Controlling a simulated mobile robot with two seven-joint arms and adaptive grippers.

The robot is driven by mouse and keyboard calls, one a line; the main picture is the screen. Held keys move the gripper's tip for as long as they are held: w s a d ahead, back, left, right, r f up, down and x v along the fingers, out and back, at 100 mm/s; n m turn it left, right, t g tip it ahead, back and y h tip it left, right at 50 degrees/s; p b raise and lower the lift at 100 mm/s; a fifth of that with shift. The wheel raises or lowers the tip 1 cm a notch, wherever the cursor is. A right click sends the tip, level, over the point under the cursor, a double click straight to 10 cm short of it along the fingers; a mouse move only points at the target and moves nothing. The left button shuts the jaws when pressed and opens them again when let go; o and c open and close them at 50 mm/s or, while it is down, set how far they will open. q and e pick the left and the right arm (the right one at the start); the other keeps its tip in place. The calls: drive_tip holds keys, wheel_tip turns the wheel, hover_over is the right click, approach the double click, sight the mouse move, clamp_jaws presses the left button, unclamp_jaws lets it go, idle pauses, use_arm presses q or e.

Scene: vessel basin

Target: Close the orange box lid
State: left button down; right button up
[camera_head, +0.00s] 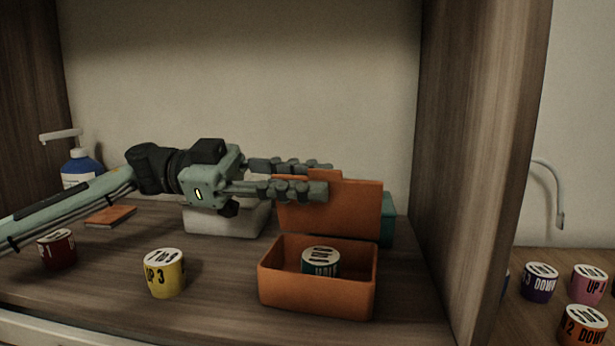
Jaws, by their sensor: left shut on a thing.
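The orange box (317,290) stands on the shelf, right of the middle. Its lid (345,207) stands upright at the back of the box, so the box is open. A dark green cup (321,262) with a white top sits inside the box. My left gripper (325,180) comes in from the left at the height of the lid's upper edge. Its fingers lie one in front of and one behind the lid's upper left part and are shut on it. My right gripper is not in view.
A yellow cup (164,273) and a dark red cup (57,250) stand to the left. A white box (225,217) and a teal box (387,220) are behind. A wooden side panel (478,160) closes the shelf at right, with several cups beyond it.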

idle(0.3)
use_arm(q)
drive_tip(key=c, duration=1.5)
unclamp_jaws()
drive_tip(key=v, duration=1.2)
